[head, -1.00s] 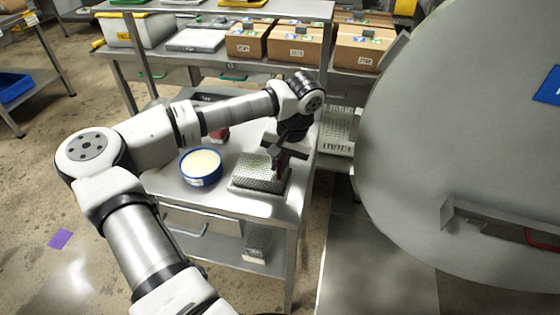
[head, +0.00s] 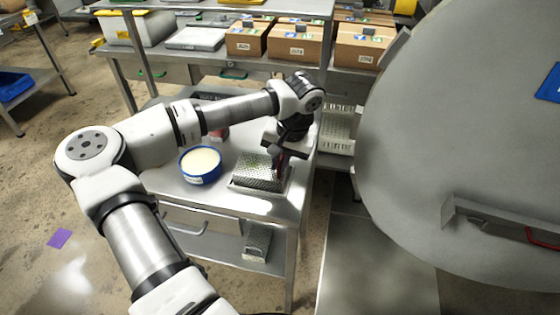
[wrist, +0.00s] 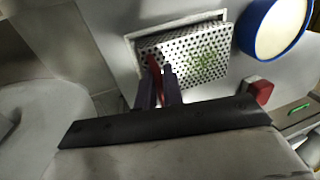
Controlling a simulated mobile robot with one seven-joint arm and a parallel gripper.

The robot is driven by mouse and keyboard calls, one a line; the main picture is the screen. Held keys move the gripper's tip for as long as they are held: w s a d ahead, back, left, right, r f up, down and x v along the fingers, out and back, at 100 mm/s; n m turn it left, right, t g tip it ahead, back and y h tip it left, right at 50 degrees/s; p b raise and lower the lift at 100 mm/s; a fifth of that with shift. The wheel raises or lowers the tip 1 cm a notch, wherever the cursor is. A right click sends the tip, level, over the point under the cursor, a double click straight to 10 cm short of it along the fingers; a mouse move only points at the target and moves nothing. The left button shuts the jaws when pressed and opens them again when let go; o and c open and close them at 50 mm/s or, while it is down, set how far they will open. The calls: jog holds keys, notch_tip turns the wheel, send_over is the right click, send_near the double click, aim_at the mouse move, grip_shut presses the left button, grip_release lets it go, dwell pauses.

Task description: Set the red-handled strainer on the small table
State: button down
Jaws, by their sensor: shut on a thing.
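The strainer (head: 258,172) is a perforated metal piece on the small table's top (head: 230,207), near its right side. It also shows in the wrist view (wrist: 195,50), with a pale flat rim under or around it. I cannot tell whether it rests fully on the surface beneath. Its red handle (wrist: 156,72) stands between the fingers of my gripper (wrist: 160,90), which is shut on it. My gripper shows in the head view (head: 283,160) at the right end of the strainer, partly hidden by my wrist.
A blue round tub (head: 201,167) with pale contents stands left of the strainer. A red object (wrist: 261,92) is on the table, mostly behind my arm in the head view. A perforated item (head: 257,243) is on the lower shelf. A large grey round door (head: 460,150) stands at right.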

jog(key=shift+f, duration=0.1)
jog(key=c, duration=1.5)
grip_release()
jog(key=shift+o, duration=0.2)
